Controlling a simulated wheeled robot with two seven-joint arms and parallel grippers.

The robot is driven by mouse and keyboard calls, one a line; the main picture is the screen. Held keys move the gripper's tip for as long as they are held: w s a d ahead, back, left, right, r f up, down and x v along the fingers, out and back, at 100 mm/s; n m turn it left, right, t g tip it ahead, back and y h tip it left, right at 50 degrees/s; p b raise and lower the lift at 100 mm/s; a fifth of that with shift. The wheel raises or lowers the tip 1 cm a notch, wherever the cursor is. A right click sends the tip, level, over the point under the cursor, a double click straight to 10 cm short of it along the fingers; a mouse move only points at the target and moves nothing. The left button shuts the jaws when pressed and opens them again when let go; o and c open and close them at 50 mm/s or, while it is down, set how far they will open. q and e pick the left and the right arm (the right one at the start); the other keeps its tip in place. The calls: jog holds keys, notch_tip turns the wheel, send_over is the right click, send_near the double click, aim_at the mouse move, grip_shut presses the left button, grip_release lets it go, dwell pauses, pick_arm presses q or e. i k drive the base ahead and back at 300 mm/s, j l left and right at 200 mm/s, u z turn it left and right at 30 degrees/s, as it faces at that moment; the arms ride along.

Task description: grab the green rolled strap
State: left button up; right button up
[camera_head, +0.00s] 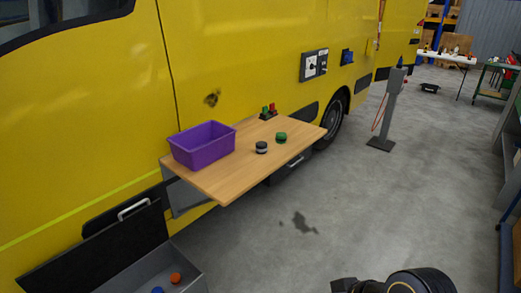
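The green rolled strap (281,137) lies on the wooden fold-out table (230,185), toward its right part. A dark roll with a pale band (261,147) sits just to its left, with a small gap between them. My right arm shows at the bottom edge, right of the middle, with a dark part that seems to be my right gripper (345,286). It is cut off by the frame, so its fingers cannot be made out. It is far from the strap. My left gripper is out of view.
A purple bin (203,155) stands on the table's left. Small red and green items (268,112) sit at its back edge by the yellow vehicle (230,60). An open drawer (165,272) juts out lower left. A grey post (389,110) stands right. The floor before the table is clear.

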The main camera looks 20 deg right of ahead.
aim_at(281, 138)
jog(key=i+l+u, duration=0.1)
jog(key=i+l, duration=0.2)
jog(key=i+l+u, duration=0.15)
jog(key=l, duration=0.35)
jog(key=i+l+u, duration=0.1)
jog(key=i+l, duration=0.25)
jog(key=l, duration=0.15)
jog(key=i+l+u, duration=0.1)
jog(key=i+l, duration=0.15)
jog(key=l, duration=0.2)
jog(key=i+l+u, duration=0.15)
jog(key=l, duration=0.35)
jog(key=i+l+u, duration=0.1)
jog(key=i+l, duration=0.15)
jog(key=l, duration=0.25)
jog(key=i+l+u, duration=0.1)
jog(key=l, duration=0.4)
jog(key=i+l+u, duration=0.15)
jog(key=l, duration=0.4)
jog(key=i, duration=0.05)
